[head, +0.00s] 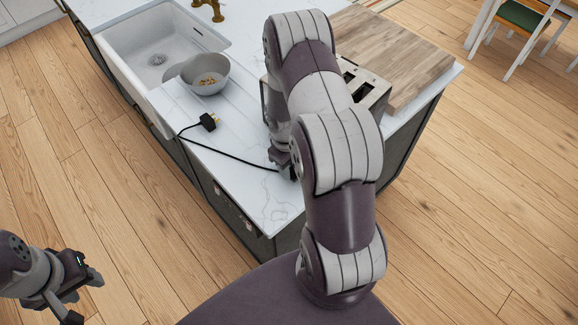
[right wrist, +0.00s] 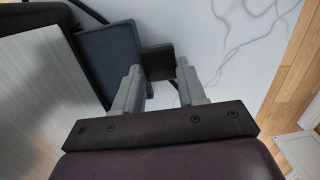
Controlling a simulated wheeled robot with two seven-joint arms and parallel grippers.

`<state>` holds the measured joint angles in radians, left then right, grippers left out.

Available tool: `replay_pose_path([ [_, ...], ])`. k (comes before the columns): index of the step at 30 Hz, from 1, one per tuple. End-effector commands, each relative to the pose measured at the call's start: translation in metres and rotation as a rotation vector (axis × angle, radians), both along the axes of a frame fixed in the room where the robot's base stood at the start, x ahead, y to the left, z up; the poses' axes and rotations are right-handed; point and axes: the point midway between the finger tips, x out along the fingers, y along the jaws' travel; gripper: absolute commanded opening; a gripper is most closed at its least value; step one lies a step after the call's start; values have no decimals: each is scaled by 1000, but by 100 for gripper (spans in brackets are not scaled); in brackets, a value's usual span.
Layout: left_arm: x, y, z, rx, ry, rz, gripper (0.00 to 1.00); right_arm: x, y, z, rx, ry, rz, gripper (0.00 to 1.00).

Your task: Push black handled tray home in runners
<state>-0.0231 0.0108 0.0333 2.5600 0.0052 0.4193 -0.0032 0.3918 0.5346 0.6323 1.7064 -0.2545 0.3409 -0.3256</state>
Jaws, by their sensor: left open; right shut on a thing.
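The dark tray (right wrist: 104,50) shows in the right wrist view as a flat blue-grey panel sticking out beside a brushed-metal body. Its black handle (right wrist: 157,62) lies between the fingertips of my right gripper (right wrist: 160,85), which is shut on it. The metal body appears to be the toaster (head: 376,98), partly behind my right arm in the head view. My right gripper (head: 284,162) is low at the counter there, mostly covered by its own arm, and the tray cannot be made out. The runners are hidden. My left gripper (head: 84,297) is open and empty, over the floor at lower left.
A black cord with a plug (head: 208,122) lies across the white counter (head: 245,185) toward my right gripper. A grey bowl (head: 207,75) stands by the sink (head: 155,50). A wooden board (head: 405,55) lies behind the toaster. The counter's front corner is clear.

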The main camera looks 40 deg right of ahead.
Motion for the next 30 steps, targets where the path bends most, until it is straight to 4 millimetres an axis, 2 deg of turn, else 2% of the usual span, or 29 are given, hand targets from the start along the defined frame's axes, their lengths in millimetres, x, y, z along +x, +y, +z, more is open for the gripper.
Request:
replay_pose_path([
  [30,0,0,3,0,0,0,43,5,-25,0,0,-1,-2,0],
])
